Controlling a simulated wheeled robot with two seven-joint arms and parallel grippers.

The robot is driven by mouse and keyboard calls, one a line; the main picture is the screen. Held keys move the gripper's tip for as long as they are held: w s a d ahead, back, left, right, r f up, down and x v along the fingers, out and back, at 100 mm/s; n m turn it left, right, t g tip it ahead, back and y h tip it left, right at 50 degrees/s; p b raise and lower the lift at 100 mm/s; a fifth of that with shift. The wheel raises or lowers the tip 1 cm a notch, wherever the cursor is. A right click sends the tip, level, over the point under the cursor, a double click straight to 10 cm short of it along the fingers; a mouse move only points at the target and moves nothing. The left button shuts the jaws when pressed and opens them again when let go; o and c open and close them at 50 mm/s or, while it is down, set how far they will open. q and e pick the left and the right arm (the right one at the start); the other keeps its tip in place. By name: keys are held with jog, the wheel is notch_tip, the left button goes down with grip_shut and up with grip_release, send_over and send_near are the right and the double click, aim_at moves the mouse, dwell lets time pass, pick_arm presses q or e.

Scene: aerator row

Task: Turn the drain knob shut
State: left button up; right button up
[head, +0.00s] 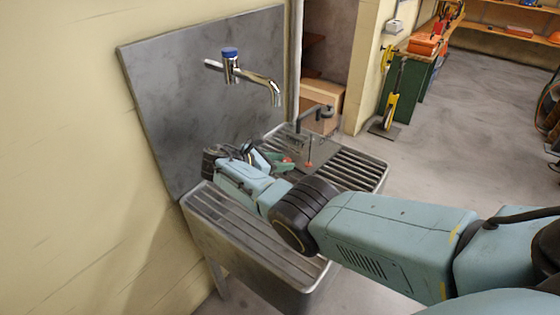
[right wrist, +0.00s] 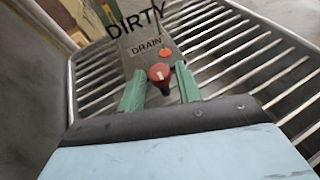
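The drain knob (right wrist: 160,77) is a small red knob with a pale line on its top. It stands below a grey plate lettered DRAIN (right wrist: 146,46) and an orange-red round mark (right wrist: 165,53). My right gripper (right wrist: 160,80) has its two green fingers on either side of the knob, with thin gaps that look free of contact. In the head view my right gripper (head: 277,160) reaches down over the sink, and its wrist hides much of the knob area. My left gripper does not show.
A steel sink (head: 236,228) with ribbed drainboards stands against a grey splashback (head: 165,100). A tap with a blue top (head: 230,53) hangs over it. A DIRTY label (right wrist: 135,18) lies beyond the knob.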

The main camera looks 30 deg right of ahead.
jog(key=shift+a+r, duration=0.15)
jog(key=shift+a, duration=0.1)
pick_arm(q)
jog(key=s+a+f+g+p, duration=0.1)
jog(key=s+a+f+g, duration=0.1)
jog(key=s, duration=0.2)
pick_arm(e)
jog(key=v, duration=0.6)
jog(key=shift+w+a+r, duration=0.1)
jog(key=shift+a, duration=0.1)
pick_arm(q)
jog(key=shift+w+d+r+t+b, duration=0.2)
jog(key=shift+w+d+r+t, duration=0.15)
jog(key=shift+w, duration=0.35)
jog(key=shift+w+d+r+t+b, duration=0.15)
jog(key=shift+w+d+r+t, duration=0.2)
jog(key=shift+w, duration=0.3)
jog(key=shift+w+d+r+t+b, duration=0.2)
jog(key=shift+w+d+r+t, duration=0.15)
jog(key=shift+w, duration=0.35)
pick_arm(e)
jog(key=v, duration=0.6)
jog(key=shift+a, duration=0.2)
